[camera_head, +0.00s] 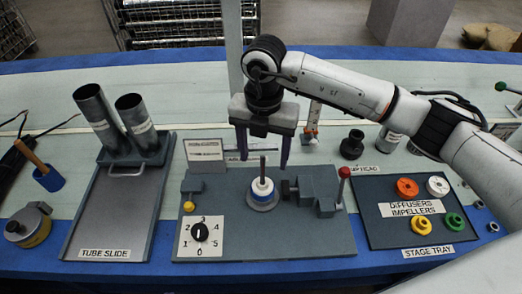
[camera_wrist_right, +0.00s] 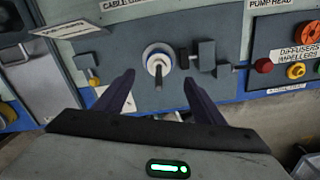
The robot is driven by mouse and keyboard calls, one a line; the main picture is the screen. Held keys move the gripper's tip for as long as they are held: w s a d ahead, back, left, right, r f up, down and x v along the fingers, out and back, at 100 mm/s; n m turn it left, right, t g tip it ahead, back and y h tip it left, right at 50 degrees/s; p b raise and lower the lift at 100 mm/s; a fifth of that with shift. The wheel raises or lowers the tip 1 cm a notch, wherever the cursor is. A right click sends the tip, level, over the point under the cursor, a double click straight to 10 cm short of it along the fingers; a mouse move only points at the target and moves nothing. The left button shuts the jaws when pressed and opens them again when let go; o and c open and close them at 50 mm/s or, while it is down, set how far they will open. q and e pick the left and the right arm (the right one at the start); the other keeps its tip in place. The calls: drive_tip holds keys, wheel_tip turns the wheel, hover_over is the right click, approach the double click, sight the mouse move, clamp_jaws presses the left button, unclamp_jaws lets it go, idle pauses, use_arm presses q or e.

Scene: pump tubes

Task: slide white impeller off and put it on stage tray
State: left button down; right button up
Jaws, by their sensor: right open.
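A white impeller (camera_head: 262,186) sits around the upright grey rod at the middle of the grey pump board, with a blue part under it and a pale round base below. It also shows in the right wrist view (camera_wrist_right: 157,62), the rod rising through it. My right gripper (camera_head: 262,160) is open and empty, fingers pointing down on either side of the rod, above and a little behind the impeller in the head view. The right wrist view shows both fingers (camera_wrist_right: 159,82) apart. The stage tray (camera_head: 382,236) is at the right. My left gripper is not in view.
The tray bears an orange ring (camera_head: 407,187), a white ring (camera_head: 438,186), a yellow ring (camera_head: 421,225) and a green ring (camera_head: 454,221). A grey clamp block (camera_head: 318,187) and red-topped lever (camera_head: 343,172) stand close right of the rod. Metal tubes (camera_head: 97,117) stand left.

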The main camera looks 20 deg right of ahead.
sight(263, 175)
wheel_tip(263, 175, down, 9)
drive_tip(key=shift+f, duration=0.15)
idle(0.4)
drive_tip(key=shift+a, duration=0.1)
drive_tip(key=c, duration=1.4)
drive_tip(key=shift+r+p, duration=0.45)
drive_tip(key=shift+r, duration=0.15)
